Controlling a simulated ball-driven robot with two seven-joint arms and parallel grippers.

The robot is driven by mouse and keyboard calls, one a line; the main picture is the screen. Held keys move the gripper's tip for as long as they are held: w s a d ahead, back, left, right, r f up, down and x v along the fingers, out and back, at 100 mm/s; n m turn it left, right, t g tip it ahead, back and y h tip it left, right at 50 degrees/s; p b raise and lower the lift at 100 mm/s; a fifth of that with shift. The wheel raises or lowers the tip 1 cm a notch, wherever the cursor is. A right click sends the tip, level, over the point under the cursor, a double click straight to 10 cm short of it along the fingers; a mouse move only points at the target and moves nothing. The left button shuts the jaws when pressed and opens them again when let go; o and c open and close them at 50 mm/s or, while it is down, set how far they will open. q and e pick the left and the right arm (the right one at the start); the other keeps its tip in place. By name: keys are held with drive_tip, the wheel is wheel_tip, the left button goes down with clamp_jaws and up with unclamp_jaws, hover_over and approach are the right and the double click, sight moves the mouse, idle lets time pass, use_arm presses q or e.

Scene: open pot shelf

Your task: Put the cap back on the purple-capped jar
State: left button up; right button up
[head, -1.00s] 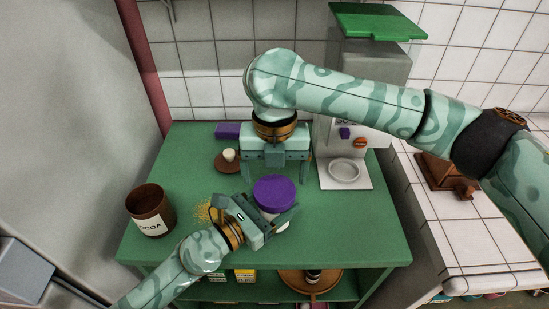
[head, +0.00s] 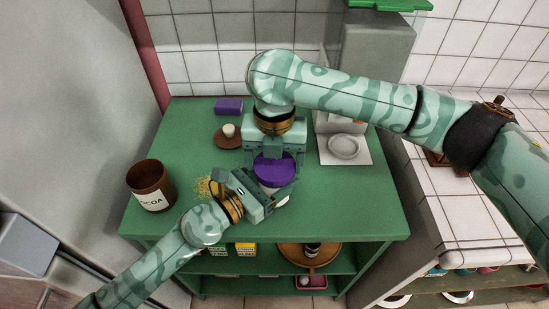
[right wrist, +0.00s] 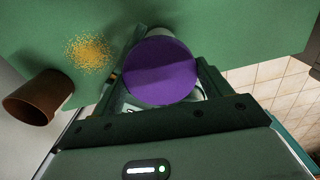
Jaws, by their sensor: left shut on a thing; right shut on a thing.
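The jar (head: 272,190) is pale under a wide purple cap (head: 274,171) and stands upright at the front middle of the green shelf top. The cap lies over the jar's mouth; I cannot tell how firmly it sits. My left gripper (head: 268,193) is shut on the jar from the front left and hides much of its body. My right gripper (head: 274,160) comes from behind and above, with its fingers shut on either side of the cap. In the right wrist view the cap (right wrist: 160,70) shows between the fingers (right wrist: 168,75).
A brown cocoa pot (head: 151,187) stands at the left, with yellow powder (head: 204,187) spilled nearby. A purple box (head: 229,106) and a brown saucer (head: 228,137) are at the back. A grey machine with a round plate (head: 344,147) stands right. The front right top is clear.

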drive_tip(key=m, duration=1.7)
drive_tip(key=shift+m, duration=0.4)
drive_tip(key=o, duration=1.1)
wheel_tip(320, 180, up, 12)
